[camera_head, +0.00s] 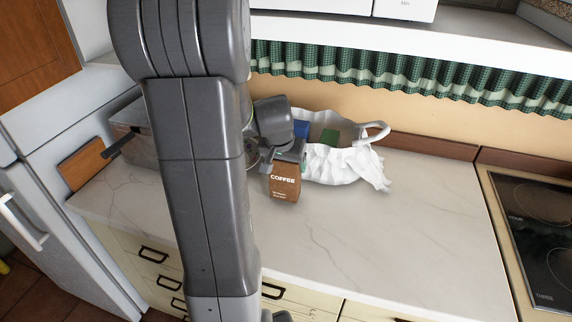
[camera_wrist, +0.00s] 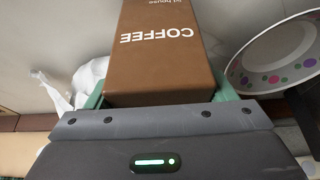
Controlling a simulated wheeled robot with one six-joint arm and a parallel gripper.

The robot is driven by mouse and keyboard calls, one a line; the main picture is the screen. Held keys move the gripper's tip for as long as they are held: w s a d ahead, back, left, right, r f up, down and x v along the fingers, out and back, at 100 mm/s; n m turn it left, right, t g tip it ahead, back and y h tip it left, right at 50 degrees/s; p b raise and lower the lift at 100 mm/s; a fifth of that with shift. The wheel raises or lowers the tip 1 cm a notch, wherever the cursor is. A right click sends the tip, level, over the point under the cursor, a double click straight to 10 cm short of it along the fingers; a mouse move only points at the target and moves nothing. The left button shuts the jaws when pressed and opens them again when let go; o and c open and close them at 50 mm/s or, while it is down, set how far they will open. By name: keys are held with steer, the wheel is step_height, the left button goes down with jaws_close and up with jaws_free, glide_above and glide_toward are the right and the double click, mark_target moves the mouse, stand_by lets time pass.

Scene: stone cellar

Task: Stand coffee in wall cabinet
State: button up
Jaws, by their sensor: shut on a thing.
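The coffee (camera_head: 284,187) is a brown box-shaped pack with white lettering, upright at the white marble counter in front of a white bag. My gripper (camera_head: 287,158) is shut on its upper part from behind. In the wrist view the coffee (camera_wrist: 165,50) fills the middle, with green fingertips on both sides of it. I cannot tell whether its base touches the counter. The wall cabinet is not clearly identifiable; a white shelf edge (camera_head: 420,30) runs along the top of the head view.
A white bag (camera_head: 335,166) with blue and green items stands behind the coffee. A bowl with coloured dots (camera_wrist: 270,45) is beside it in the wrist view. A black hob (camera_head: 535,235) is at the right. The counter's (camera_head: 400,240) front right is clear.

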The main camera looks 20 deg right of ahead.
steer(key=shift+f, duration=0.45)
steer(key=shift+f, duration=0.15)
steer(key=o, duration=1.1)
steer(key=shift+o, duration=0.2)
